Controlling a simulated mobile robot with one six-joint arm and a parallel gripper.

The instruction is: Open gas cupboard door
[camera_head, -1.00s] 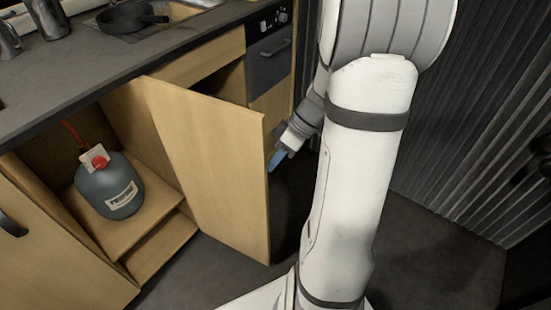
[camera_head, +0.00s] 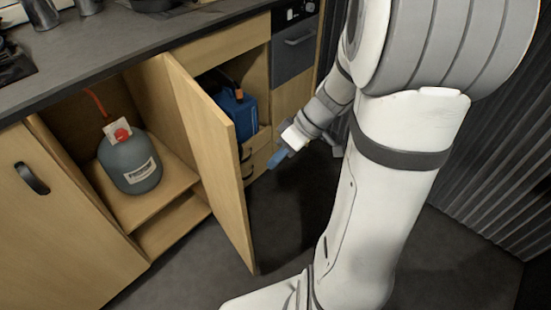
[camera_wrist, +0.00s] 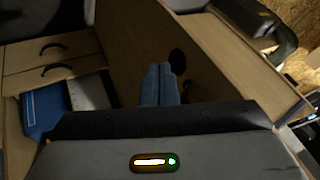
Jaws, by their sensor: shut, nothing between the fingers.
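The gas cupboard door (camera_head: 212,150) is light wood and stands swung open, edge-on towards me in the head view. Its panel also shows in the wrist view (camera_wrist: 215,85), with a dark oval handle or cutout near my fingers. Inside the open cupboard a grey gas bottle (camera_head: 128,165) with a red cap stands on a wooden shelf. My gripper (camera_head: 277,159) is to the right of the door's free edge, its blue fingers shut and empty. The fingers (camera_wrist: 159,84) also show together in the wrist view, close to the panel; whether they touch it is unclear.
A blue container (camera_head: 238,112) sits in an open compartment behind the door. A closed wooden door (camera_head: 60,220) with a black handle is at the left. The dark worktop (camera_head: 110,45) runs above. A corrugated wall (camera_head: 495,180) stands at the right. Dark floor lies open in front.

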